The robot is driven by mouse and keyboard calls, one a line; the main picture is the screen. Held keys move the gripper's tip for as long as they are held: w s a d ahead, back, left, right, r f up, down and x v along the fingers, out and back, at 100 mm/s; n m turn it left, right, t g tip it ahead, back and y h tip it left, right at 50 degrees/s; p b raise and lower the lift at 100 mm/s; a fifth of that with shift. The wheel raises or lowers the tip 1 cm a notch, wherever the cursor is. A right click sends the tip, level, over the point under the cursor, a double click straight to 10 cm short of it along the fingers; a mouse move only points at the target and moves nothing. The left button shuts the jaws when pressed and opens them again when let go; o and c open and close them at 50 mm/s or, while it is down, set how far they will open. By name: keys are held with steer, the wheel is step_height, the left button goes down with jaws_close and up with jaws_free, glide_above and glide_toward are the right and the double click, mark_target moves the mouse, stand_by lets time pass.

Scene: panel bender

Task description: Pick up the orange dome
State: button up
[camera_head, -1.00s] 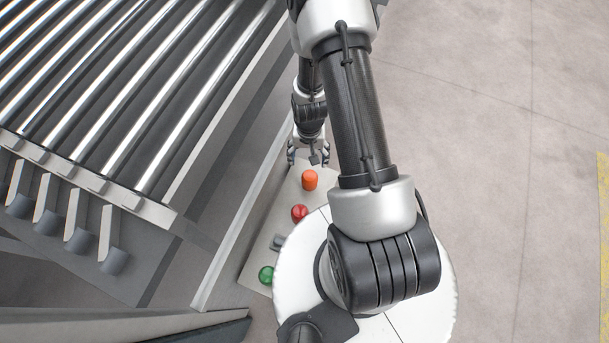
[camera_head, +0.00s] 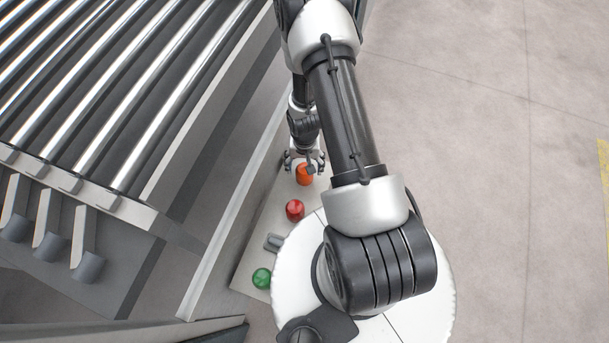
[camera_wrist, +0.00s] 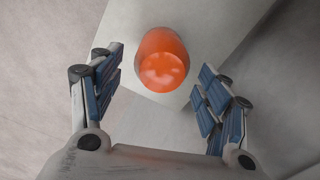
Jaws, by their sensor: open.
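The orange dome (camera_head: 304,176) stands on a light grey panel (camera_head: 262,222) at its far end in the head view. In the wrist view the orange dome (camera_wrist: 162,60) shows large, just beyond and between the fingertips. My gripper (camera_head: 304,160) is at the dome in the head view and partly covers its far side. In the wrist view my gripper (camera_wrist: 158,84) is open, with a blue-padded finger on each side and a gap between each finger and the dome. Nothing is held.
A red dome (camera_head: 295,210), a small grey switch (camera_head: 273,242) and a green dome (camera_head: 262,278) stand in a row on the same panel, nearer the head camera. A roller conveyor (camera_head: 110,100) lies to the left. Open floor (camera_head: 480,150) is on the right.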

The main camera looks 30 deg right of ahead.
step_height(320, 180, down, 2)
steer(key=shift+f+b, duration=0.15)
steer(key=shift+b, duration=0.55)
steer(key=c, duration=1.1)
steer(key=shift+c, duration=0.2)
step_height(320, 180, up, 20)
steer(key=p, duration=1)
steer(key=shift+p, duration=0.4)
